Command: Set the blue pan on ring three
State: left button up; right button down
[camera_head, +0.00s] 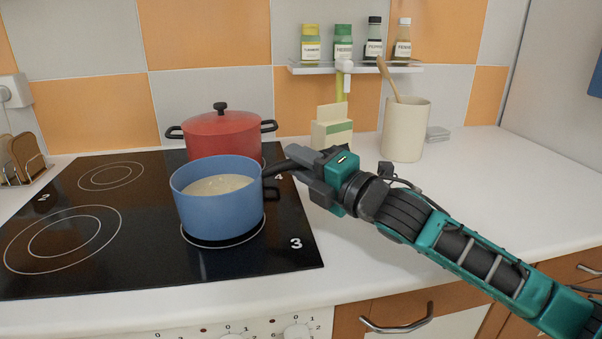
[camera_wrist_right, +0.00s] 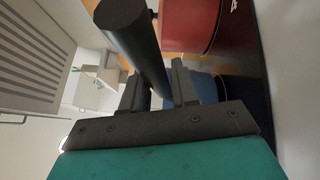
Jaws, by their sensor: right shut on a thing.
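The blue pan (camera_head: 216,205) holds a pale, cream-coloured food and is upright over ring three (camera_head: 252,237), the front right ring of the black hob, beside the printed "3". Part of the ring's outline shows around the pan's base. I cannot tell whether the base touches the glass or is just above it. My right gripper (camera_head: 293,164) is shut on the pan's dark handle (camera_head: 272,170), to the pan's right. In the right wrist view the handle (camera_wrist_right: 135,45) passes between the fingers (camera_wrist_right: 160,88). My left gripper is not in view.
A red lidded pot (camera_head: 222,130) stands on the back right ring, close behind the pan. The two left rings (camera_head: 62,238) are empty. A carton (camera_head: 331,130) and a cream utensil jar (camera_head: 404,130) stand at the back. A spice shelf (camera_head: 355,68) hangs above.

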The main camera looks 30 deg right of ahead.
jog(key=shift+f, duration=0.35)
jog(key=c, duration=0.9)
grip_release()
jog(key=shift+f, duration=0.1)
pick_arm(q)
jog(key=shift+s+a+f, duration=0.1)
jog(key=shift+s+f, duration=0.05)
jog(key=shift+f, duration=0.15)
pick_arm(e)
jog(key=shift+o, duration=0.2)
jog(key=shift+s, duration=0.1)
jog(key=v, duration=0.8)
jog(key=shift+s+d+f, duration=0.1)
jog(key=shift+s+f, duration=0.05)
jog(key=shift+s, duration=0.1)
jog(key=shift+v, duration=1.65)
